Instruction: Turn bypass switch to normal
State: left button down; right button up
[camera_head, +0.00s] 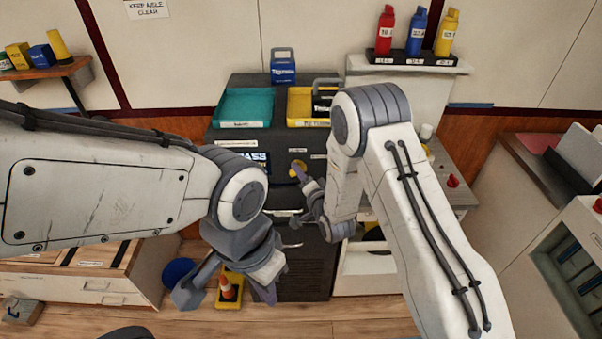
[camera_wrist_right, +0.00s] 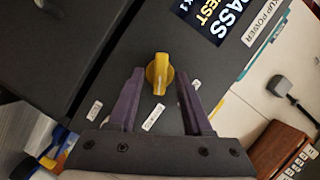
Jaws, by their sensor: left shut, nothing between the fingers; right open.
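The bypass switch is a yellow rotary knob (camera_wrist_right: 159,74) on a dark cabinet front; in the head view the knob (camera_head: 297,168) shows just past the right fingertips. In the wrist view its grip ridge runs nearly straight up and down the picture. Small white labels (camera_wrist_right: 153,118) sit around it; their text is too small to read. My right gripper (camera_wrist_right: 156,80) is open, one finger on each side of the knob, with visible gaps and no clear contact. It also shows in the head view (camera_head: 304,190). My left gripper (camera_head: 228,292) is shut and empty, low in front of the cabinet.
The dark cabinet (camera_head: 305,275) carries a teal tray (camera_head: 243,108), a yellow tray (camera_head: 297,106) and a blue box (camera_head: 283,70). A light counter with a red knob (camera_head: 452,181) is at right.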

grip_shut()
jog(key=shift+a+r+n+g+h+b, duration=0.15)
jog(key=shift+n+h+b, duration=0.25)
jog(key=shift+n+h, duration=0.75)
jog(key=shift+a+r+n+g+h+b, duration=0.1)
jog(key=shift+a+n+g+h+b, duration=0.4)
jog(key=shift+n, duration=1.15)
jog(key=shift+d+r+n+t+h+b, duration=0.15)
jog(key=shift+n+h+b, duration=0.1)
jog(key=shift+n+h, duration=1)
jog(key=shift+f+n, duration=0.1)
jog(key=shift+n, duration=0.15)
